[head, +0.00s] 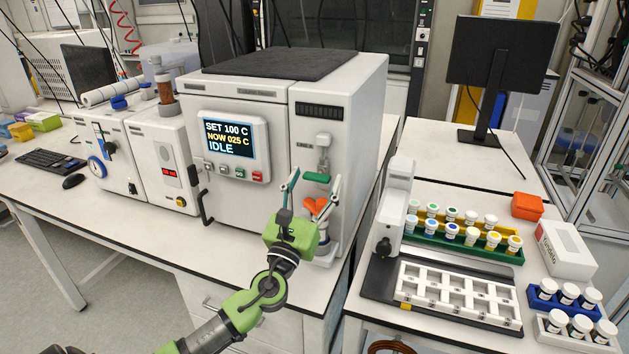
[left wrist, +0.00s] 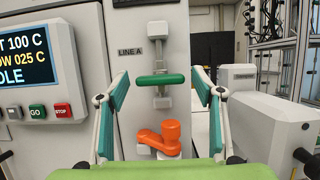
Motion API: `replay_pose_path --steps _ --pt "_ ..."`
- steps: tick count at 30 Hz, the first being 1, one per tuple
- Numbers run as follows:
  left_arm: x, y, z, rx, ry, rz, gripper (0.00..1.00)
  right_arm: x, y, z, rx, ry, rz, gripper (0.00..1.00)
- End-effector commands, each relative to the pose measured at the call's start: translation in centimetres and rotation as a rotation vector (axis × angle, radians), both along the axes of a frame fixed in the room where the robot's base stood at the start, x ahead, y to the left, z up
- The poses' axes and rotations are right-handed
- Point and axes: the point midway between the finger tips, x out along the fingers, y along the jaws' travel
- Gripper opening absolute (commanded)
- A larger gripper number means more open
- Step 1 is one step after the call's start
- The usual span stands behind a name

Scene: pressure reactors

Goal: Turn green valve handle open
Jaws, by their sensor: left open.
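The green valve handle (head: 317,177) lies crosswise on the front right panel of the white reactor (head: 250,170). In the left wrist view the green handle (left wrist: 161,79) is horizontal on a grey vertical pipe, beside the label LINE A. An orange handle (head: 316,206) sits below it; it also shows in the left wrist view (left wrist: 160,139). My left gripper (head: 312,180) is open in front of the panel. In the left wrist view its fingers (left wrist: 163,90) stand on either side of the green handle, apart from it. My right gripper is not in view.
The reactor's display (head: 228,140) reads SET 100 C, NOW 025 C, IDLE. Right of the reactor stand a white device (head: 396,205), racks of capped vials (head: 465,235) and a monitor (head: 500,60). A black door handle (head: 203,205) sticks out left of my gripper.

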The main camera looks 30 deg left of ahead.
Motion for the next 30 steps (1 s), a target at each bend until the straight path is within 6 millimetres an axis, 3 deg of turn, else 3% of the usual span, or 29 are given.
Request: replay_pose_path --steps 4,8,9,20,30 --pt "-0.01 -0.01 -0.02 0.000 0.000 0.000 0.61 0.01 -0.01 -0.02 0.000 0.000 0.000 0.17" --pt "-0.02 -0.02 -0.01 0.000 0.000 0.000 0.27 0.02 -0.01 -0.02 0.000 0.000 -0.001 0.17" --pt "-0.02 -0.03 -0.01 0.000 0.000 0.000 0.23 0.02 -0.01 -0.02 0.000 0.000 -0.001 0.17" --pt "-0.03 -0.08 -0.04 -0.036 -0.010 0.000 0.23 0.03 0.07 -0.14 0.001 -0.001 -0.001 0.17" --pt "0.00 -0.17 -0.02 -0.251 -0.062 0.001 0.23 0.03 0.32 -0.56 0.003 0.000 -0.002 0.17"
